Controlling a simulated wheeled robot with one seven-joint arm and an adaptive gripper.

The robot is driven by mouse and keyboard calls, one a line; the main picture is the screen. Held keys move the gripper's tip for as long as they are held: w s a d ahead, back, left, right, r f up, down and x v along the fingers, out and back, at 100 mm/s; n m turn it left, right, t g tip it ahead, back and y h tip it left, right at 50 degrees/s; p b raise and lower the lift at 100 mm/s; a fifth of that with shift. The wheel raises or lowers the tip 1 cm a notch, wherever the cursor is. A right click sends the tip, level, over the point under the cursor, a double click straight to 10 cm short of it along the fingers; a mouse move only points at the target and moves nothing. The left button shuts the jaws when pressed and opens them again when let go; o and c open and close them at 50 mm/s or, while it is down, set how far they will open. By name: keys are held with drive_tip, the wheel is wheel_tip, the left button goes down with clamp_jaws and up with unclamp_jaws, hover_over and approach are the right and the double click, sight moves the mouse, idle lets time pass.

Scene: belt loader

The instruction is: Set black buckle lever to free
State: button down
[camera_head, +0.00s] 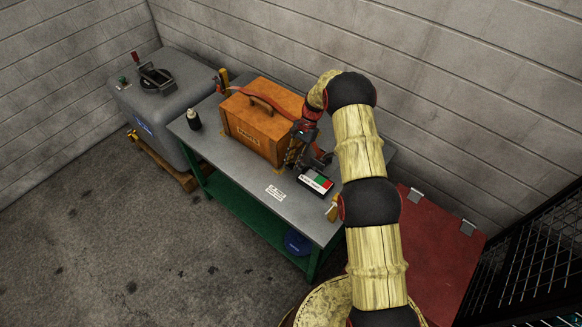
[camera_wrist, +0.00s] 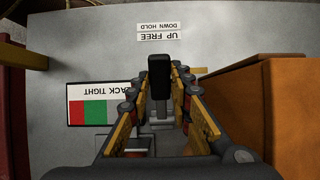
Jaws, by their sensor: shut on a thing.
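The black buckle lever (camera_wrist: 160,82) stands between the fingers of my gripper (camera_wrist: 160,75) in the wrist view. My gripper is shut on it, one finger on each side. In the head view my gripper (camera_head: 303,150) is at the right end of the orange box, and the lever is hard to make out there. A label reading "UP FREE" and "DOWN HOLD" (camera_wrist: 160,31) lies on the bench top past the lever. A red strap (camera_head: 262,98) runs over the orange box (camera_head: 247,128) to the buckle area.
A sign with green and red fields (camera_head: 316,181) is close beside my gripper. The grey bench (camera_head: 225,160) carries a small dark bottle (camera_head: 193,119) at left. A grey tank (camera_head: 165,95) stands further left. A red panel (camera_head: 432,235) is at right. The bench front is mostly clear.

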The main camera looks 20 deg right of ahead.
drive_tip(key=shift+w+d+r+g+y+b, duration=0.45)
drive_tip(key=shift+d+g+y+b, duration=0.15)
drive_tip(key=shift+y, duration=0.3)
drive_tip(key=shift+r, duration=0.1)
drive_tip(key=c, duration=1.6)
unclamp_jaws()
drive_tip(key=v, duration=1.2)
drive_tip(key=shift+w, duration=0.1)
